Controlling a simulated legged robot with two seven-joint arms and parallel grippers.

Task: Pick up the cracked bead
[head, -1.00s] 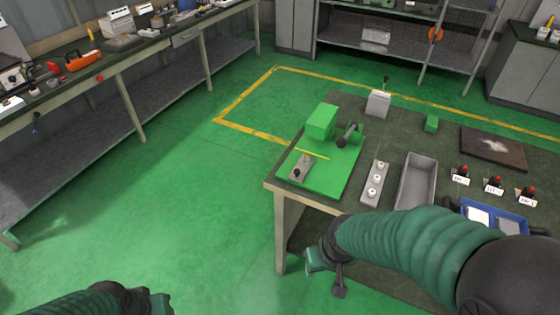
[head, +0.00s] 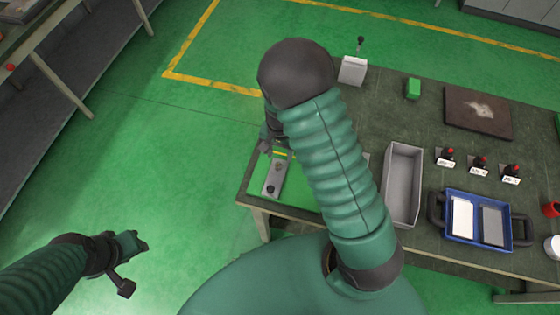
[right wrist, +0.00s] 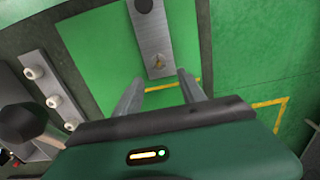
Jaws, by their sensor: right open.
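A grey metal plate (head: 273,178) lies on the green board (head: 300,190) at the table's left end. A dark, roundish piece (head: 277,165) sits on it; the right wrist view shows it too (right wrist: 144,5), beyond a smaller piece near the plate's closer end. I cannot tell which piece is cracked. My right gripper (right wrist: 160,78) is open and empty, its fingers apart near the plate's end. My left gripper (head: 138,243) is over the floor, its jaws unclear.
A grey bin (head: 403,185), a blue tray (head: 448,236) and several red-topped items stand right of my right arm. A white box (head: 353,70) with a lever is at the table's back. My right arm hides part of the green board. Open floor lies left.

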